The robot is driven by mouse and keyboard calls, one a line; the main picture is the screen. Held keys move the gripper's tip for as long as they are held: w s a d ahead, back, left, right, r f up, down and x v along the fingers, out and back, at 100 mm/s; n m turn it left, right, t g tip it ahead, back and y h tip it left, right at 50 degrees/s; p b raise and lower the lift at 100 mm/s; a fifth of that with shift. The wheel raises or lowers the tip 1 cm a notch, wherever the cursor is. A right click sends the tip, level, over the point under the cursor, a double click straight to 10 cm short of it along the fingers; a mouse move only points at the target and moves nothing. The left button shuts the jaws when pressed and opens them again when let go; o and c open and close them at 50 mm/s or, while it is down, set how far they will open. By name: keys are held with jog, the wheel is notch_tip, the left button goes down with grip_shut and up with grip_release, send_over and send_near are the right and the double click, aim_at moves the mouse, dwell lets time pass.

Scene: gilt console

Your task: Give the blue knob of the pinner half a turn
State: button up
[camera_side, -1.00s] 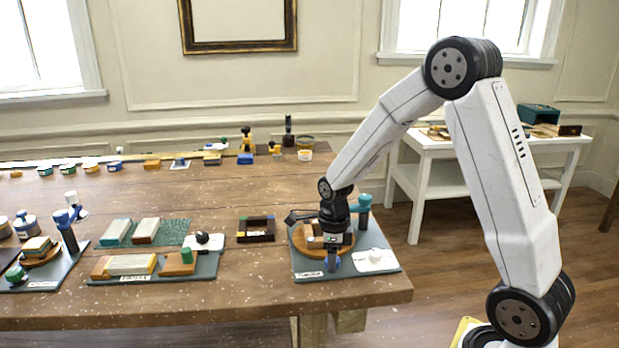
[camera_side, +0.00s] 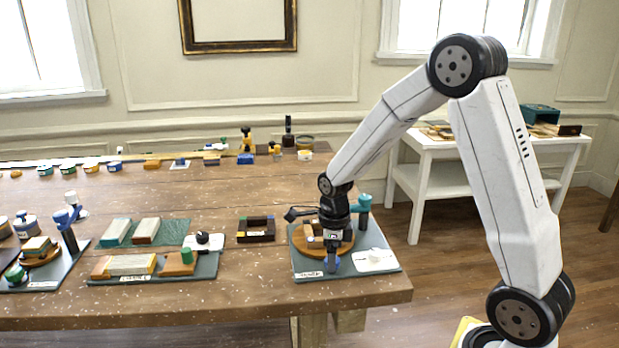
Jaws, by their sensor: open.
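A work station on a grey-blue base plate (camera_side: 309,270) stands at the table's front right, with a round wooden disc (camera_side: 303,243) and small blocks on it. My gripper (camera_side: 332,266) points straight down at the front of this plate. A small blue knob (camera_side: 332,262) shows low between or just behind the fingers, mostly hidden by them. The fingers are open around or beside it; I cannot tell whether they touch it. The label on the plate is too small to read.
A dark tray (camera_side: 256,230) sits to the left. Further left are a station with a green knob (camera_side: 187,256) and one with a blue-topped post (camera_side: 68,236).

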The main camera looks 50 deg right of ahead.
jog(key=shift+r, duration=3.55)
jog(key=s+a+f+n+t, duration=0.1)
jog(key=s+a+n, duration=0.3)
jog(key=n, duration=1.1)
jog(key=s+a+f+n+t, duration=0.1)
jog(key=s+a+f+n, duration=0.2)
jog(key=n, duration=1.2)
jog(key=s+a, duration=0.2)
jog(key=shift+a+f+t, duration=0.3)
jog(key=shift+a+f, duration=0.05)
jog(key=shift+a, duration=0.05)
jog(key=shift+s, duration=0.1)
jog(key=shift+c, duration=0.2)
